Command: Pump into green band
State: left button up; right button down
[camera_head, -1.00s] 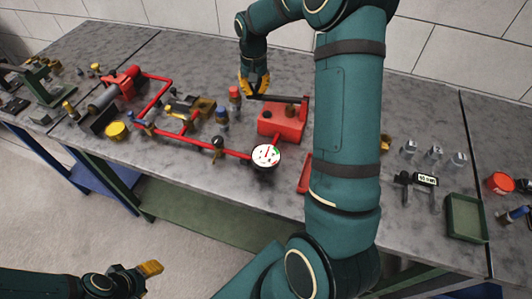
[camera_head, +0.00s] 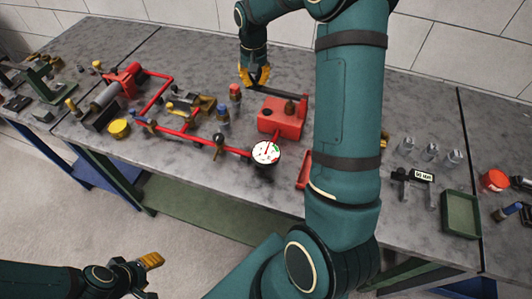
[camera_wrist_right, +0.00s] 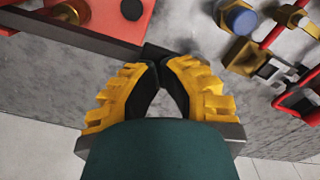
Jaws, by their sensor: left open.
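The red hand pump (camera_head: 279,121) stands on the grey bench, with a dark lever (camera_head: 290,91) sloping up to the left from its right side. My right gripper (camera_head: 256,79) is at the lever's free end. In the right wrist view its yellow fingers (camera_wrist_right: 158,66) close around the end of the dark lever (camera_wrist_right: 85,36). The round pressure gauge (camera_head: 266,152) has a white face with a small green part; I cannot tell the needle reading. My left gripper (camera_head: 152,262) is open and empty, low in front of the bench, away from the pump.
Red pipes (camera_head: 186,137) with valves run left from the gauge to a red motor unit (camera_head: 126,79). A red tray (camera_head: 304,170) lies right of the gauge, partly hidden by my right arm. A green tray (camera_head: 461,214) and small metal parts are at the right.

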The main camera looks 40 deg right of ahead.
jog(key=shift+f+b, duration=1.55)
jog(key=shift+f, duration=1.05)
jog(key=shift+r, duration=0.1)
jog(key=shift+r+p, duration=2)
jog(key=shift+r, duration=0.55)
jog(key=shift+r+p, duration=2.3)
jog(key=shift+r, duration=0.75)
jog(key=shift+f, duration=0.1)
